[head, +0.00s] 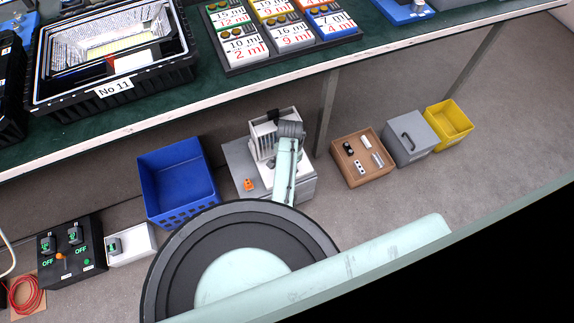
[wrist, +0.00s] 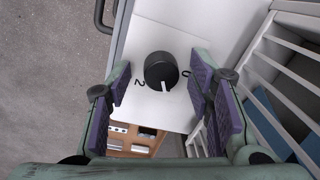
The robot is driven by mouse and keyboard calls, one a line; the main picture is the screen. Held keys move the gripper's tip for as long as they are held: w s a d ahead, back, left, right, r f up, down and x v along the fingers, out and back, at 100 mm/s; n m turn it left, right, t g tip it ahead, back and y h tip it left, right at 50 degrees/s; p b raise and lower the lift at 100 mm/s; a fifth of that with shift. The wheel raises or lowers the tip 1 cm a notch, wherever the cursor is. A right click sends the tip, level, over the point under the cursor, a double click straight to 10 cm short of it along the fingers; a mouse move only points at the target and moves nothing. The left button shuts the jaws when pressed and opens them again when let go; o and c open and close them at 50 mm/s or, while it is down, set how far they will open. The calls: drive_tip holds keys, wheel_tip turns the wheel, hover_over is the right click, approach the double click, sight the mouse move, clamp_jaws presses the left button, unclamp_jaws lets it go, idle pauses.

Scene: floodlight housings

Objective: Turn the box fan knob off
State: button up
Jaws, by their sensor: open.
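The box fan (head: 262,140) is a white slatted box under the table in the head view; my arm partly covers it. In the wrist view its white slats (wrist: 296,62) are at the right, beside a white panel. The black round knob (wrist: 161,67) is on that panel, with a white pointer mark toward the bottom of the picture. A "2" is printed to its left and a "0" to its right; the pointer lies between them. My gripper (wrist: 160,84) is open, purple-padded fingers on either side of the knob, with visible gaps. The head view hides the knob.
A blue crate (head: 178,180) is to the left, a brown tray (head: 343,142) of small parts to the right. The green table (head: 150,105) is above; its leg (head: 327,108) is close.

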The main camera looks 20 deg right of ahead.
drive_tip(key=shift+c, duration=0.3)
clamp_jaws()
idle(0.4)
